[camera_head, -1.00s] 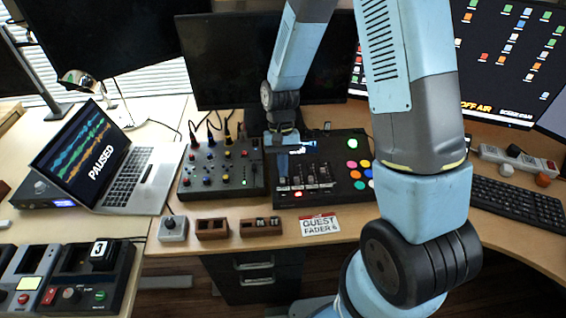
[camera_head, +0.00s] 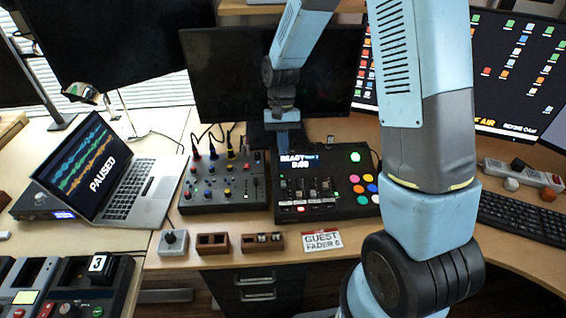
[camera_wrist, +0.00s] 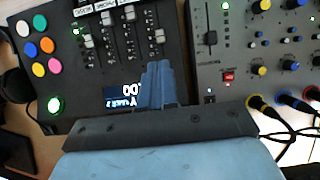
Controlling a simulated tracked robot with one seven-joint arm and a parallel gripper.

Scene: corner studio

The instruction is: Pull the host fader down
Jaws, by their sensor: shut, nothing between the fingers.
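The black fader console (camera_head: 347,207) lies on the desk at the centre of the head view. It has several sliding faders, coloured round buttons and a small screen (camera_head: 300,164) reading READY. In the wrist view the console is upside down at the left. Its fader caps show there, with the rightmost cap (camera_wrist: 160,36) nearest my fingers. The channel labels are too small or cut off to tell which fader is the host's. My gripper (camera_wrist: 158,72) is shut and empty, over the screen's edge in the wrist view.
A grey mixer (camera_head: 222,182) with knobs stands close left of the console. A laptop (camera_head: 100,175) reads PAUSED. A GUEST FADER 5 card (camera_head: 322,240) and small wooden boxes (camera_head: 262,242) lie along the front. A dark monitor (camera_head: 225,85) stands behind my gripper.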

